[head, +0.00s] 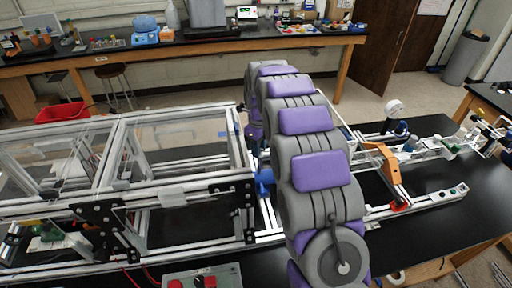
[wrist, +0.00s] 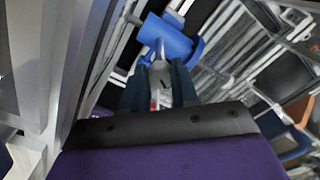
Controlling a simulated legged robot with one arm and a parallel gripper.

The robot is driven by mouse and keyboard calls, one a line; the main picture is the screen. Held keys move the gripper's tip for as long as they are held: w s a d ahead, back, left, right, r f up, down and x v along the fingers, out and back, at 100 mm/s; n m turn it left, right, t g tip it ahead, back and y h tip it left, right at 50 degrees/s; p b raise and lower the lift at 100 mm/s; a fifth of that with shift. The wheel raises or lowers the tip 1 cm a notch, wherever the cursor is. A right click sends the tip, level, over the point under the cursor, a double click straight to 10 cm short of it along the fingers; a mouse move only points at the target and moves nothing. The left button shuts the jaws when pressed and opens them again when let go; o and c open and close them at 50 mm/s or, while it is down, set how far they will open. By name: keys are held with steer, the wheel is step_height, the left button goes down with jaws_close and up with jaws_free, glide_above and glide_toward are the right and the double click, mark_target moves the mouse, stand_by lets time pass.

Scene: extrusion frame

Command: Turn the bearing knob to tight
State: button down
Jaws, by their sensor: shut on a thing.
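The bearing knob is a blue rounded body (wrist: 168,38) with a pale grey lever-like part (wrist: 160,75), at the top middle of the wrist view. My gripper (wrist: 159,88) has its two dark fingers on either side of the grey part and is shut on it. The blue body lies just beyond the fingertips. In the head view a blue piece (head: 265,181) shows on the frame beside my arm. My gripper is mostly hidden behind my arm there. No tight or loose mark is readable.
The aluminium extrusion frame (head: 180,115) with clear panels fills the left of the black table. Rails with an orange bracket (head: 385,165) lie to the right. A control box with red knobs (head: 203,279) is in front. Frame bars run close beside my gripper in the wrist view.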

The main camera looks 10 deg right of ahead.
steer(key=shift+d, duration=0.2)
steer(key=c, duration=1.2)
jaws_free()
steer(key=shift+c, duration=0.2)
steer(key=o, duration=0.4)
steer(key=shift+d, duration=0.35)
steer(key=shift+a, duration=0.15)
steer(key=shift+a+r, duration=0.15)
steer(key=shift+a, duration=0.05)
steer(key=r, duration=0.8)
steer(key=r+p, duration=0.1)
steer(key=r, duration=0.8)
steer(key=shift+d, duration=0.2)
